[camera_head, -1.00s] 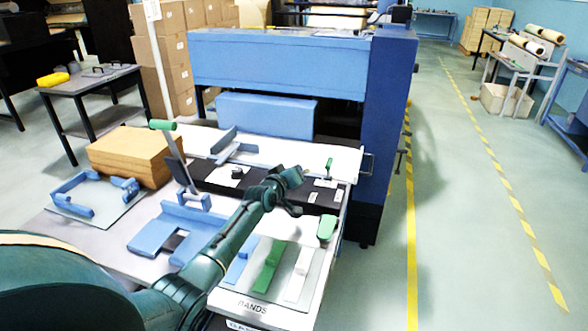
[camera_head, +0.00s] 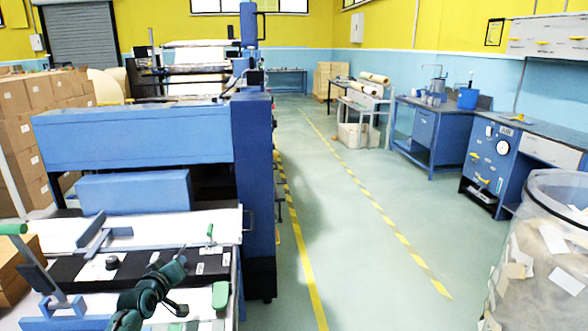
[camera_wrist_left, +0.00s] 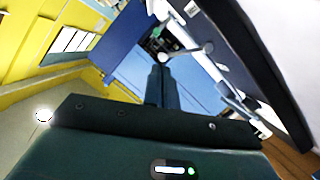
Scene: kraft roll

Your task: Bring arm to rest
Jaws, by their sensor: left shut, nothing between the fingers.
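My left arm comes in at the bottom of the head view, with its dark green left gripper (camera_head: 172,276) over the front of the blue machine's worktable (camera_head: 205,300). In the left wrist view the two dark fingers (camera_wrist_left: 158,82) lie together, with nothing held between them. They point toward blue and white machine surfaces. Most of the left arm is cut off by the lower edge of the head view. My right gripper shows in neither view.
The blue machine (camera_head: 140,137) stands behind the worktable. Cartons (camera_head: 40,150) are stacked at left. A clear waste bin (camera_head: 545,250) with paper scraps and a blue workbench (camera_head: 425,135) are at right. The green aisle floor (camera_head: 350,230) between yellow lines is clear.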

